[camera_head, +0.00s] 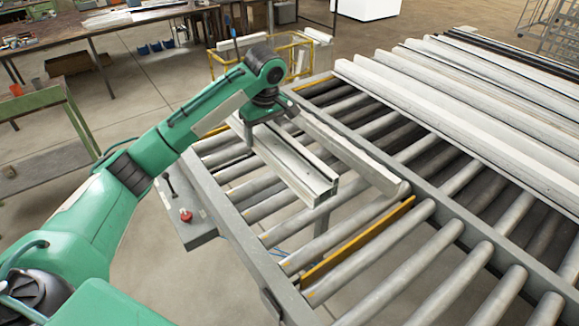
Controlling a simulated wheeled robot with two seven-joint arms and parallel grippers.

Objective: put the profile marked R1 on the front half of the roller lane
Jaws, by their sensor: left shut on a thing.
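My left gripper (268,116) is shut on a pale grey slotted profile (288,162) near its far end. The profile points toward the front right, above or on the left roller lane (240,222); I cannot tell whether it touches the rollers. No R1 mark is readable on it. A second plain bar (350,152) lies just right of it, over the same lane. The rollers of the near part of the lane are bare. My right gripper is not in view.
An orange strip (358,243) crosses the lane between rollers. Several long profiles (470,110) lie on the rollers at the right. A grey box with a red button (186,215) sits at the lane's left edge. A yellow-framed bin (292,50) stands behind.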

